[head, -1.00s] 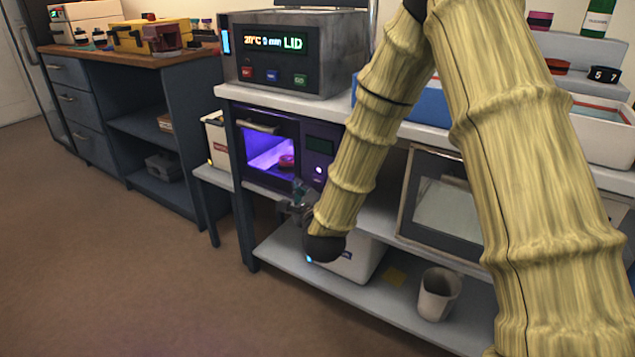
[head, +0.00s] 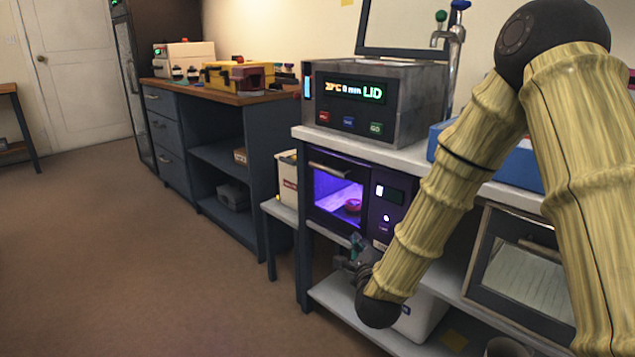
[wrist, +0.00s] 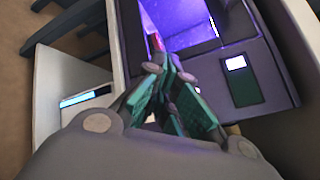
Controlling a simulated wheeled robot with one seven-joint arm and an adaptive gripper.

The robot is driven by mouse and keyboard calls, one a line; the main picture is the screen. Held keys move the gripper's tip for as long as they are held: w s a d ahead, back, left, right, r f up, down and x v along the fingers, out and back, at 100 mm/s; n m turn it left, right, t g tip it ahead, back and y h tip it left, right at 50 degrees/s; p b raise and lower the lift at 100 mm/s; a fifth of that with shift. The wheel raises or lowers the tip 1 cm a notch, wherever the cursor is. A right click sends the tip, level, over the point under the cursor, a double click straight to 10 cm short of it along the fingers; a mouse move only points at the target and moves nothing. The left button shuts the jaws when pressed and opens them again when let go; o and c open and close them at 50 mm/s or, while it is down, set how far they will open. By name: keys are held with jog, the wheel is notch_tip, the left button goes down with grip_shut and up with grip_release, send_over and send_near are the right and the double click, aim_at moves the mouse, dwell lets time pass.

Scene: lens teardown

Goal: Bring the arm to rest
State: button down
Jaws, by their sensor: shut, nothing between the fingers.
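My arm, in a yellow bamboo-like cover, reaches down from the upper right of the head view. My gripper (head: 357,248) is in front of the shelf bench, just below the purple-lit oven (head: 338,192). In the wrist view my gripper (wrist: 160,75) shows its green-padded fingers drawn together, with nothing held. The lit oven opening (wrist: 180,25) is ahead of the fingertips in that view. A small red object (head: 352,205) lies inside the oven, apart from my gripper.
A grey water bath (head: 345,75) with a lit display stands on the bench top (head: 410,160). A second glass-fronted cabinet (head: 520,270) is on the shelf to the right. A blue cabinet with drawers (head: 172,150) stands behind left. The brown floor (head: 130,260) at left is clear.

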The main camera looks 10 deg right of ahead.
jog(key=s+f+n+g+y, duration=0.1)
jog(key=s+f+n+g, duration=0.2)
jog(key=s+f+n, duration=0.45)
jog(key=s+f+n+g+p, duration=0.1)
jog(key=s+f+n+g, duration=0.3)
jog(key=f, duration=0.7)
jog(key=s+f+n+g+y, duration=0.1)
jog(key=s+f+n+g, duration=0.15)
jog(key=s+f, duration=0.6)
jog(key=s+d+f+n+g+p, duration=0.1)
jog(key=s+f+n+g, duration=0.4)
jog(key=s, duration=0.8)
jog(key=s+d+f+n+g, duration=0.1)
jog(key=s+f+n+g, duration=0.1)
jog(key=s+f+n, duration=0.85)
notch_tip(320, 180, up, 41)
jog(key=s+m+p, duration=0.2)
jog(key=m+p, duration=0.1)
jog(key=p, duration=3.5)
jog(key=shift+s+d, duration=0.25)
jog(key=shift+s, duration=0.1)
jog(key=shift+g, duration=0.25)
